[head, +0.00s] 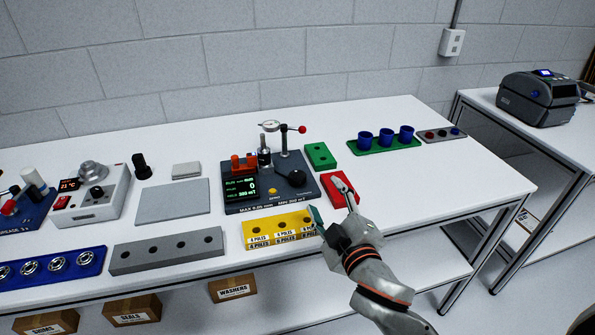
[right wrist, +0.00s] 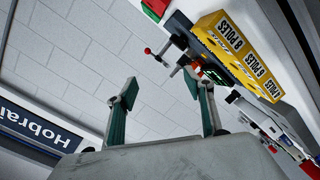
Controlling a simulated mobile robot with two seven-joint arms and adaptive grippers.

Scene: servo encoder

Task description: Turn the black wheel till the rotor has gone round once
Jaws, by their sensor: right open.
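The dark test device (head: 234,203) stands on the table, with a lit green readout on its left and a dial gauge (head: 269,126) on a post. The black wheel (head: 297,178) is a round knob at its right side. A metal spindle (head: 264,152) stands upright behind; I cannot tell whether a rotor is on it. My right gripper (head: 330,203) is open and empty, in front and to the right of the wheel, apart from it. In the right wrist view its open fingers (right wrist: 160,88) show bare wall between them. My left gripper is out of view.
A yellow block (head: 268,236) labelled with poles sits in front of the device. A red block (head: 334,189) is close to my right gripper, and a green block (head: 320,156) lies behind it. A green tray with blue cups (head: 386,138) stands back right.

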